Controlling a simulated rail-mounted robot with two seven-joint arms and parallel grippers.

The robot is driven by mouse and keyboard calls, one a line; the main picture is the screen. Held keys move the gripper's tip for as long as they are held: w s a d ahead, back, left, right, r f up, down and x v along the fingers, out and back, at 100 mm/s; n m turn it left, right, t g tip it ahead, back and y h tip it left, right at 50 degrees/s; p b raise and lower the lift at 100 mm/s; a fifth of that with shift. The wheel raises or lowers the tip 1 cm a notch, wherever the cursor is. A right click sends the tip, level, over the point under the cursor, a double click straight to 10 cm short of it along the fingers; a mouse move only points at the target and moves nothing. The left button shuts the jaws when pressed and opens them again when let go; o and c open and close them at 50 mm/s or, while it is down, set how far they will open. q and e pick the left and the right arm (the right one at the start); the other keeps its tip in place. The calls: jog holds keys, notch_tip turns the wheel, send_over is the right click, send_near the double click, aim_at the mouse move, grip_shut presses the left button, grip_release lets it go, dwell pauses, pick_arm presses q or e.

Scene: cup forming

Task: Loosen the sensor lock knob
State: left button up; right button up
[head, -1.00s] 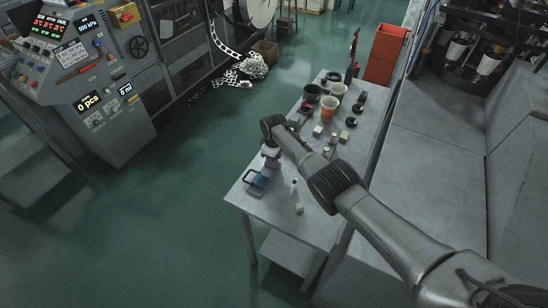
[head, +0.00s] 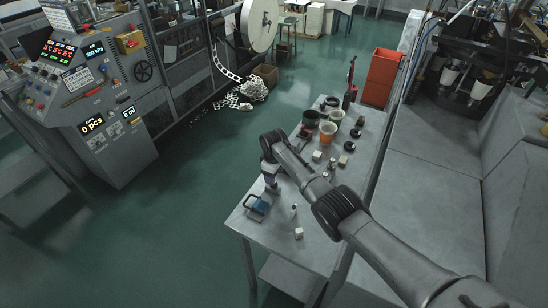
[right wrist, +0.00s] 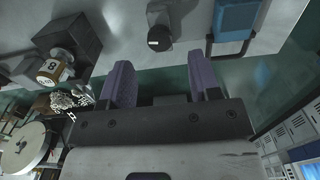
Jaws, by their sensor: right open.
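My right arm reaches in from the right in the head view. Its gripper (head: 271,184) hangs over the near end of the grey table (head: 275,240). In the right wrist view the gripper (right wrist: 162,78) is open, with its two purple fingers apart and nothing between them. A dark rounded piece with a small white mark (right wrist: 160,35) lies beyond the fingertips, roughly in line with the gap. I cannot tell whether it is the sensor lock knob. My left gripper is not in view.
Cups (head: 327,132), small blocks and dark rings stand farther back on the table. A control console (head: 100,120) stands left across open green floor. A red bin (head: 382,78) is behind.

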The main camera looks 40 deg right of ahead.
notch_tip(320, 180, up, 9)
jog(key=p, duration=0.1)
jog(key=shift+f, duration=0.15)
dwell(0.7)
